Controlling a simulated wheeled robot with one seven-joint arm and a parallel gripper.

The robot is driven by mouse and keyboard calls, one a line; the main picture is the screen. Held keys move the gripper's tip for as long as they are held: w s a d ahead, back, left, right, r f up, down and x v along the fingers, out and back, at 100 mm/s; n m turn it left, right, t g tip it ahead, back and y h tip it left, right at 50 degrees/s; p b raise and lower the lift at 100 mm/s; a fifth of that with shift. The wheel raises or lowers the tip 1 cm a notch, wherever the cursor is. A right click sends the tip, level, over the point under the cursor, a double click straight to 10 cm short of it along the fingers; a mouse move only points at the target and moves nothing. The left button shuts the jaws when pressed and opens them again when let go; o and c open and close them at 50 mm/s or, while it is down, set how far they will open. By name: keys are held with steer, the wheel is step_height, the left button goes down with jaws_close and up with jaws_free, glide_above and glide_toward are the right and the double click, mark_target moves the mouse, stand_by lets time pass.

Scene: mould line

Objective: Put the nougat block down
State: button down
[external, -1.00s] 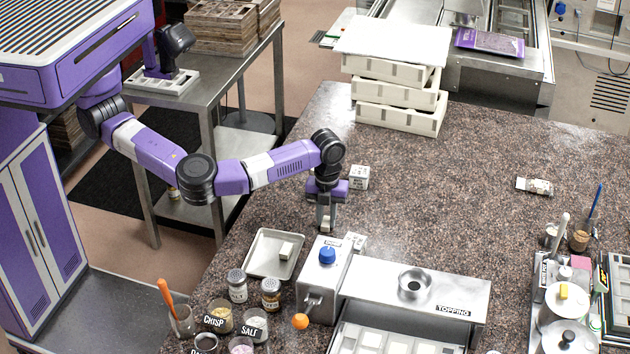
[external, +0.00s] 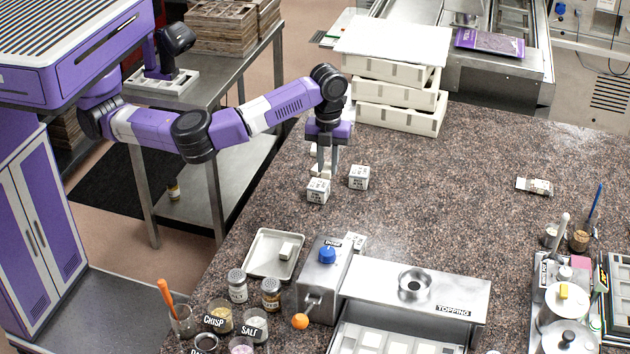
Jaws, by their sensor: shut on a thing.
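My gripper (external: 325,165) points down above the stone counter, behind a white cube with dark print (external: 318,191). It is shut on a small pale block, the nougat block (external: 319,172), which shows only partly between the fingers. The printed cube in front overlaps it in the picture, so I cannot tell whether the nougat block touches the counter or that cube. A second printed white cube (external: 359,177) stands a little to the right, apart from the gripper.
White trays (external: 400,118) are stacked behind on the right. A crumpled wrapper (external: 534,186) lies far right. The middle counter is clear.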

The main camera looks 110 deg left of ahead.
steer(key=shift+r, duration=0.35)
steer(key=d, duration=1)
steer(key=n+b, duration=0.2)
steer(key=n, duration=1.5)
glide_above(265, 251)
step_height(265, 251, down, 19)
steer(key=shift+d+f, duration=0.1)
steer(key=shift+f, duration=0.05)
